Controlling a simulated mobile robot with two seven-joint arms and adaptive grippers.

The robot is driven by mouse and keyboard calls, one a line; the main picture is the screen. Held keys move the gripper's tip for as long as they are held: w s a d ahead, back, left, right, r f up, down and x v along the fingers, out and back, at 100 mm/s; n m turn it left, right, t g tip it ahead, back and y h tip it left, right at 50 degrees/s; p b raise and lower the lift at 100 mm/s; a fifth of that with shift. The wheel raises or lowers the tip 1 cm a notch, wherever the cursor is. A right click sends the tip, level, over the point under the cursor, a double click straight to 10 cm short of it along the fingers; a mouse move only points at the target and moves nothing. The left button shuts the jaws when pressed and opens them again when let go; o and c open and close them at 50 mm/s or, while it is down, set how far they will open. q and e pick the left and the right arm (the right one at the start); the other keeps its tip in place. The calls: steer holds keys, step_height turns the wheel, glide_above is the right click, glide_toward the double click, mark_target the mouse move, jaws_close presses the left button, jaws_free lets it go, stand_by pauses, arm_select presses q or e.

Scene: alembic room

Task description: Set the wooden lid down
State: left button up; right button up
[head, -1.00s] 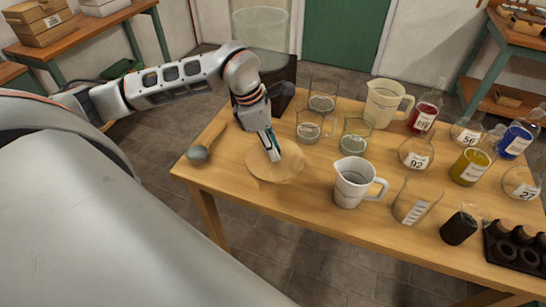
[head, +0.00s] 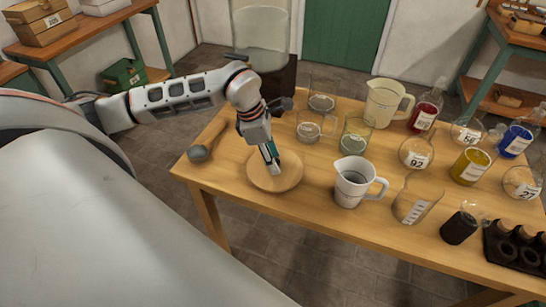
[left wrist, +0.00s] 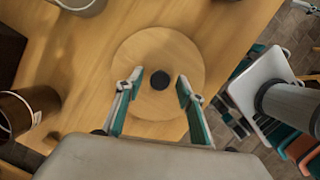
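The wooden lid (head: 262,178) is a round, pale disc that appears to lie flat on the wooden table near its front left part. In the left wrist view the lid (left wrist: 135,62) shows a dark round knob (left wrist: 160,79) at its middle. My left gripper (head: 272,166) points down over the lid. In the left wrist view my left gripper (left wrist: 160,98) is open, its two fingers apart with clear gaps on both sides of the knob. In the head view the arm and fingers hide the knob.
A ladle (head: 198,153) lies left of the lid. A white measuring jug (head: 352,183) stands to its right, with clear beakers (head: 312,130) behind. A dark stand with a large glass vessel (head: 262,40) is behind my arm. Bare table (head: 305,203) lies in front.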

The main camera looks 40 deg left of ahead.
arm_select(q)
steer(key=shift+r, duration=0.1)
steer(key=shift+a+r, duration=0.1)
steer(key=shift+r, duration=0.15)
steer(key=v, duration=1.1)
steer(key=shift+r, duration=0.3)
steer(key=shift+s, duration=0.15)
